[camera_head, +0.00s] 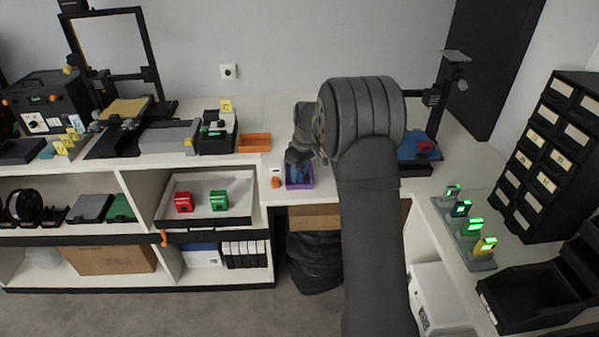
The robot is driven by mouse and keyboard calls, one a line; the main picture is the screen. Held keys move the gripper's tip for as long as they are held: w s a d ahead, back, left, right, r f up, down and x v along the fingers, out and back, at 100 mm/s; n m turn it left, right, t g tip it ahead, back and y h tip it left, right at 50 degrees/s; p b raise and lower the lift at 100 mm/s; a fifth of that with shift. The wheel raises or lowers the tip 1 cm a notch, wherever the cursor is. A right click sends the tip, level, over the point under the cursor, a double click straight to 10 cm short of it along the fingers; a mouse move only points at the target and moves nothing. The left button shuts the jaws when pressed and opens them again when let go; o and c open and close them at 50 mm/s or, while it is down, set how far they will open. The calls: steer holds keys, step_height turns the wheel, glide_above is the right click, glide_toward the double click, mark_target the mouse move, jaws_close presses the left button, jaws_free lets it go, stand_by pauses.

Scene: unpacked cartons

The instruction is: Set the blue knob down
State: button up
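My gripper (297,160) points down over a small purple tray (300,186) on the white counter, at the middle of the view. A small blue patch, likely the blue knob (303,173), shows just below my gripper's fingers, inside the tray's outline. The fingers are small and dark here, and my arm covers part of the area to their right. I cannot tell whether the fingers are closed on the knob or whether it touches the tray's floor.
An orange tray (254,143) lies to the left on the counter. A small white and orange item (276,178) stands just left of the purple tray. An open drawer (176,212) holds a red and a green box. A blue platform (413,147) stands behind my arm at right.

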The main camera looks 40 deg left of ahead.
mark_target(300, 175)
step_height(300, 175, up, 12)
steer(key=d, duration=0.1)
steer(key=shift+d, duration=0.4)
steer(key=f, duration=0.4)
steer(key=a+f, duration=0.1)
steer(key=f, duration=0.7)
steer(key=shift+a, duration=0.4)
steer(key=shift+a+r, duration=0.1)
steer(key=shift+r, duration=1.85)
steer(key=shift+f, duration=0.1)
